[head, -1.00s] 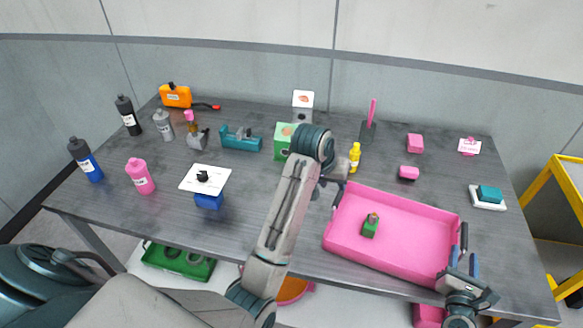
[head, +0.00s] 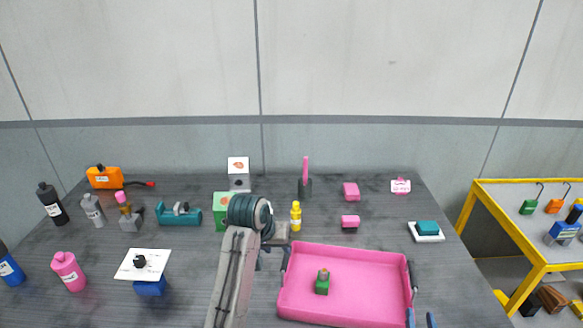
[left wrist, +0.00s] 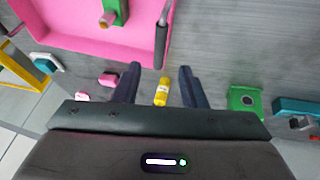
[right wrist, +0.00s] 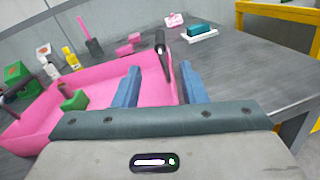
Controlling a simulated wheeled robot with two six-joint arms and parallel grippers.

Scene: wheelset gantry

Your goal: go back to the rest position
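My left arm reaches in over the table in the head view. Its gripper is mostly hidden behind its own wrist there. In the left wrist view my left gripper (left wrist: 161,72) is open and empty, with a yellow bottle (left wrist: 162,92) seen beyond the gap between its fingers. My right gripper (head: 422,320) shows only its blue fingertips at the bottom of the head view, by the pink tray's right side. In the right wrist view my right gripper (right wrist: 160,70) is open, with the tray's dark handle (right wrist: 160,43) ahead, apart from the fingers.
The pink tray (head: 300,258) holds a green part (head: 322,283). Left stand bottles, a teal fixture (head: 180,215) and a white plate (head: 130,262) on a blue block. A teal block on a white dish (head: 440,237) lies right. A yellow-framed stand (head: 510,240) is beyond the table's right edge.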

